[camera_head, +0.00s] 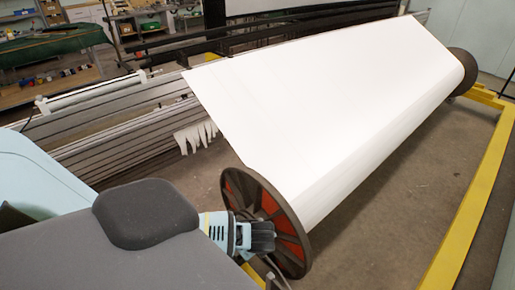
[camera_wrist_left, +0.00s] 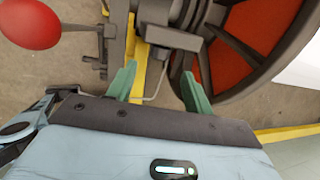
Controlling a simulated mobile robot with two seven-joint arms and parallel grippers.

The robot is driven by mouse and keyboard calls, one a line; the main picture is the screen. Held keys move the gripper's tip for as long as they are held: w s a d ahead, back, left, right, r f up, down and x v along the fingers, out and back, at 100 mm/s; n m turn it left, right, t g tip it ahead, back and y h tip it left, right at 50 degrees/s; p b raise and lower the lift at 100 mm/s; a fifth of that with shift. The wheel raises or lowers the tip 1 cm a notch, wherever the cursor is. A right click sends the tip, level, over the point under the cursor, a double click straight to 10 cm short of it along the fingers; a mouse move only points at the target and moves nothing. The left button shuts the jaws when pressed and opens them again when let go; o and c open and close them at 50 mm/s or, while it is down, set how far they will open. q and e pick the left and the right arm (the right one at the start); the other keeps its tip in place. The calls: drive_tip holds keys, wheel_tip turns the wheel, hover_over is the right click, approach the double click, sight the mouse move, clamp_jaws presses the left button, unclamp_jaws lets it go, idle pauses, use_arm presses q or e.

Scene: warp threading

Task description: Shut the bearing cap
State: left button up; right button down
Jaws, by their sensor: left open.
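A dark bearing block, seemingly with the bearing cap (camera_wrist_left: 168,38), sits on the yellow frame at the beam's end in the left wrist view; whether the cap is open or shut I cannot tell. My left gripper (camera_wrist_left: 160,82) is open, its two green fingers apart on either side of the yellow post below this block, with nothing seen held between them. In the head view the left gripper (camera_head: 264,237) is in front of the hub of the beam's end disc (camera_head: 291,246) and hides the bearing. My right gripper is not in view.
A red knob (camera_wrist_left: 30,23) on a dark arm is at the upper left of the wrist view. The large beam wrapped in white sheet (camera_head: 335,105) runs to the far right. A yellow frame rail (camera_head: 474,205) lies along the right; bare floor (camera_head: 400,205) lies between.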

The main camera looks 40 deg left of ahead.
use_arm(q)
drive_tip(key=b+x, duration=0.1)
drive_tip(key=x, duration=0.5)
drive_tip(key=shift+f+b, duration=0.3)
drive_tip(key=shift+w+a+f, duration=0.2)
drive_tip(key=shift+f, duration=0.2)
drive_tip(key=shift+w, duration=0.1)
drive_tip(key=c, duration=0.8)
drive_tip(key=shift+c, duration=1.3)
clamp_jaws()
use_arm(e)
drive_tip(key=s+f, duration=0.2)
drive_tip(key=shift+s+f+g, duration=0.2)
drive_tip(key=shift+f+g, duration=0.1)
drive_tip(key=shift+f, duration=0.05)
